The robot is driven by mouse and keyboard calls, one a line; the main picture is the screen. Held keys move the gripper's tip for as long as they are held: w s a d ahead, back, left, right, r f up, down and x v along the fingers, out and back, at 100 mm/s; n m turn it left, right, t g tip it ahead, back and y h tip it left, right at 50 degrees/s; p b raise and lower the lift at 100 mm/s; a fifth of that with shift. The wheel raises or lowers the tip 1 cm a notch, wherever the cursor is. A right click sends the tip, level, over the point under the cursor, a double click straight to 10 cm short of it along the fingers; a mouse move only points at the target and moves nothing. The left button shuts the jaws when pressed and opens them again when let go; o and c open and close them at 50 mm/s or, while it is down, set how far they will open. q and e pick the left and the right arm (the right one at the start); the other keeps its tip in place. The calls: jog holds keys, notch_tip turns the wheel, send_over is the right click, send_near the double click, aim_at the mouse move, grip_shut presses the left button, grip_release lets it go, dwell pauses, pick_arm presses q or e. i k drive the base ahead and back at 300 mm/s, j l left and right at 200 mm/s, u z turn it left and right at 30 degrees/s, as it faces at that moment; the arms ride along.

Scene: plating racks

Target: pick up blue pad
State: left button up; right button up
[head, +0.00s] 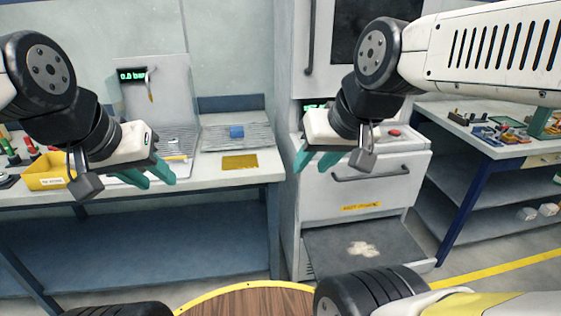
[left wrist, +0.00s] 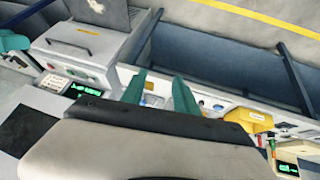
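The blue pad (head: 237,132) is a small blue block lying on a grey ribbed rack (head: 258,136) at the back of the left bench. My left gripper (head: 157,179) is in front of the bench, to the left of the pad and apart from it. Its green fingers, also seen in the left wrist view (left wrist: 160,92), are spread with nothing between them. My right gripper (head: 314,161) is in front of the grey machine, to the right of the pad, with its green fingers apart and empty. I cannot make out the pad in the left wrist view.
A yellow bin (head: 48,172) stands at the left of the bench (head: 215,178). A yellow mat (head: 240,162) lies in front of the rack. The grey machine (head: 355,190) adjoins the bench on the right. A round wooden top (head: 250,302) is in the foreground.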

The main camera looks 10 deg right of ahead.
aim_at(237, 132)
jog(key=i+j+z, duration=0.4)
jog(key=i, duration=0.25)
jog(key=i+j+z, duration=0.35)
jog(key=i+j, duration=0.25)
